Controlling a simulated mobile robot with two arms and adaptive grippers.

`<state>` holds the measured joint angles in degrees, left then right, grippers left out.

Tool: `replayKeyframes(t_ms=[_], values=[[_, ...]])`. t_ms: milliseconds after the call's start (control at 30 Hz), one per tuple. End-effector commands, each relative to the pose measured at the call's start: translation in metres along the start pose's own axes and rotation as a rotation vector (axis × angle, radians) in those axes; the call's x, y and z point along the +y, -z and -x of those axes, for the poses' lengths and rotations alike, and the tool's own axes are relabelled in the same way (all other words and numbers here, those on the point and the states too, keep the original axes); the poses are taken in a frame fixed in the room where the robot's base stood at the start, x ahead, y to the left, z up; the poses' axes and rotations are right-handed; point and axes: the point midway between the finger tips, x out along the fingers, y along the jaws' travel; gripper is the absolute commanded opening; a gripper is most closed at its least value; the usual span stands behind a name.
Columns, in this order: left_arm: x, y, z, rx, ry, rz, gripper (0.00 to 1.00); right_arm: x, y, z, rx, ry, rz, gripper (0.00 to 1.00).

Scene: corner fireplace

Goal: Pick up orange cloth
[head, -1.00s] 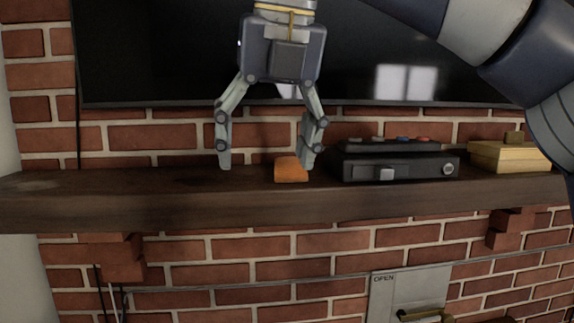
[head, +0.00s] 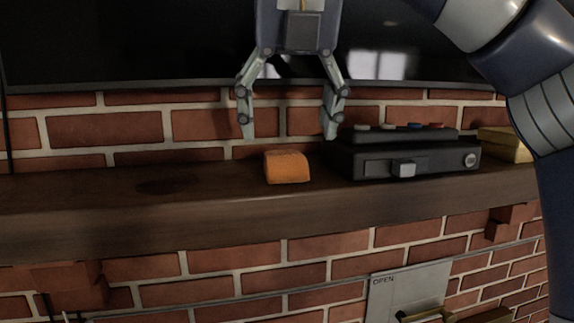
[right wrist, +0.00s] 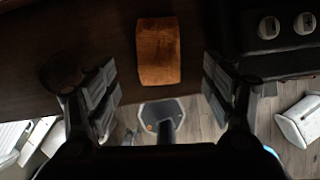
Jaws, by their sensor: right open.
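The orange cloth (head: 286,167) is a small folded block lying on the dark wooden mantel shelf (head: 120,212) in the head view. My right gripper (head: 289,136) hangs fingers down above the cloth, open and empty, with a fingertip on either side of it in the picture. In the right wrist view the cloth (right wrist: 158,51) lies ahead of the spread fingers (right wrist: 163,88), roughly centred between them and not touched. My left gripper is in neither view.
A black device (head: 408,157) with knobs on top sits on the shelf just right of the cloth, close to the right finger. A yellow box (head: 503,144) stands farther right. A dark screen (head: 130,40) and brick wall (head: 110,128) are behind. The shelf left of the cloth is clear.

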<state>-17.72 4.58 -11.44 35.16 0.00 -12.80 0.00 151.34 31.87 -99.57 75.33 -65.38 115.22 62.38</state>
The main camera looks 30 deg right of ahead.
Motion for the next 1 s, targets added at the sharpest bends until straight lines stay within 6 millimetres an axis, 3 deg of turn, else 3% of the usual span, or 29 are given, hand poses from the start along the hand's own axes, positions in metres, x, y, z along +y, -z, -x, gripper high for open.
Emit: replayKeyframes(t_ms=[67,167,533,833,1000], values=[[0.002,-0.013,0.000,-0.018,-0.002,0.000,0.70,0.000,0.000,-0.005,0.002,-0.001,-0.001,0.76],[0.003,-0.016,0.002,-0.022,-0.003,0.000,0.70,-0.001,-0.001,-0.012,0.003,0.000,0.000,0.76],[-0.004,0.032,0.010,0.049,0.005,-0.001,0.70,-0.004,-0.004,-0.053,0.002,-0.001,0.000,0.76],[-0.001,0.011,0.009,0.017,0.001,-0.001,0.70,-0.004,-0.004,-0.057,-0.001,-0.001,0.000,0.76],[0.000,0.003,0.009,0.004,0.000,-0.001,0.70,-0.004,-0.004,-0.057,0.000,-0.001,0.000,0.40]])
